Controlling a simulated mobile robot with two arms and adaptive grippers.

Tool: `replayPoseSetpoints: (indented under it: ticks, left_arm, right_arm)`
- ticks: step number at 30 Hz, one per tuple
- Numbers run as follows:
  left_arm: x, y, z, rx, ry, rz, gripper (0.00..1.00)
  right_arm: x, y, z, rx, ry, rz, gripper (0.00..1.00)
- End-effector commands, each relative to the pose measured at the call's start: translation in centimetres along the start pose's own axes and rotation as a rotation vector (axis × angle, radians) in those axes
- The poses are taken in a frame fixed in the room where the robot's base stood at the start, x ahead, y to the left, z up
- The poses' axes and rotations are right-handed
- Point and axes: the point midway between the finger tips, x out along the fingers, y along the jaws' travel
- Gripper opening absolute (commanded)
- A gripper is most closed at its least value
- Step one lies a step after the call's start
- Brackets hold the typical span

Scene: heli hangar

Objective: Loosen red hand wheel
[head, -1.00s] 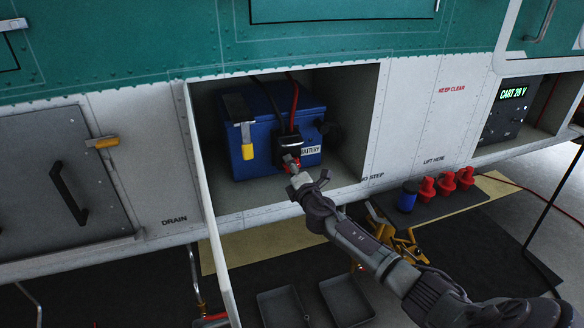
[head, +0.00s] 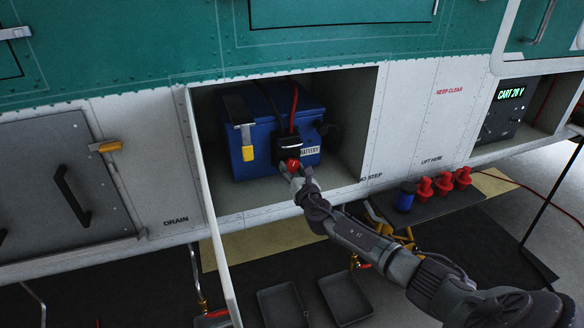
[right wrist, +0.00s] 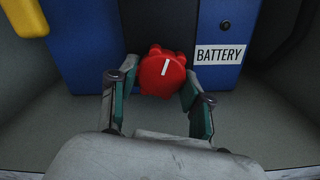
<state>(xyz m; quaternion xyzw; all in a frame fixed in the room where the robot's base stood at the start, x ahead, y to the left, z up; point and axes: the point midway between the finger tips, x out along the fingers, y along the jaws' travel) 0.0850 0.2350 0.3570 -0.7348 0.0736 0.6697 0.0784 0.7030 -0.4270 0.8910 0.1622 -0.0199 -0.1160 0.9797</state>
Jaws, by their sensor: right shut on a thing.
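The red hand wheel (head: 292,162) sits on the black connector (head: 290,145) at the front of the blue battery (head: 268,110), inside the open bay. In the right wrist view the wheel (right wrist: 163,72) is lobed, with a white line on its face tilted slightly right of upright. My right gripper (head: 294,169) reaches it from the lower right. In the right wrist view its two fingers (right wrist: 161,82) are on either side of the wheel, shut on it. The fingertips are partly hidden behind the wheel. My left gripper is not in view.
A yellow-tipped latch (head: 247,150) hangs on the battery's left front. An open door panel (head: 212,215) stands at the bay's left. Red plugs (head: 443,184) and black trays (head: 345,298) lie below.

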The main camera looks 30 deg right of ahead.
Motion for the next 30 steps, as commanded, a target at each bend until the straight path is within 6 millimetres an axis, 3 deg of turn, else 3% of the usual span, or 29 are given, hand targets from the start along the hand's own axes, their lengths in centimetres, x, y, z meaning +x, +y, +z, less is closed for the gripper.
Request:
replayPoseSetpoints:
  ticks: [12,30]
  left_arm:
    - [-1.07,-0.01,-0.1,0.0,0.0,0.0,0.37]
    - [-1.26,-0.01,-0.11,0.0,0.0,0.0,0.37]
  right_arm:
    - [-0.07,-0.07,-0.2,-0.269,0.005,0.002,0.14]
    - [-0.08,-0.19,-0.27,-0.347,0.005,0.001,0.14]
